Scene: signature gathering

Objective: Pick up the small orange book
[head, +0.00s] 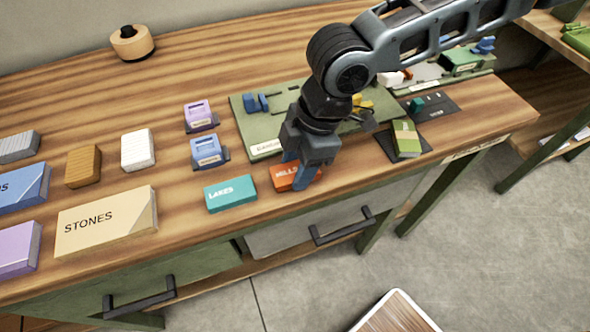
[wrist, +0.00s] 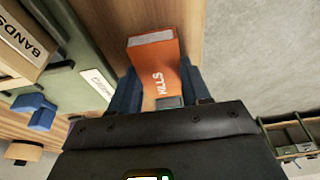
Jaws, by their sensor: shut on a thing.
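The small orange book (head: 284,177), marked "HILLS", lies on the wooden table near its front edge. In the head view my gripper (head: 299,174) comes down over it from above and hides part of it. In the wrist view the orange book (wrist: 155,70) sits between the two blue fingers of my gripper (wrist: 158,88), which are closed on its sides. I cannot tell whether the book is lifted off the table.
A teal book marked "LAKES" (head: 230,193) lies just left of the orange one. A green board (head: 265,146) is behind, and a green book (head: 406,138) is to the right. A tan "STONES" box (head: 105,222) lies further left. Drawer handles (head: 342,227) stick out below the front edge.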

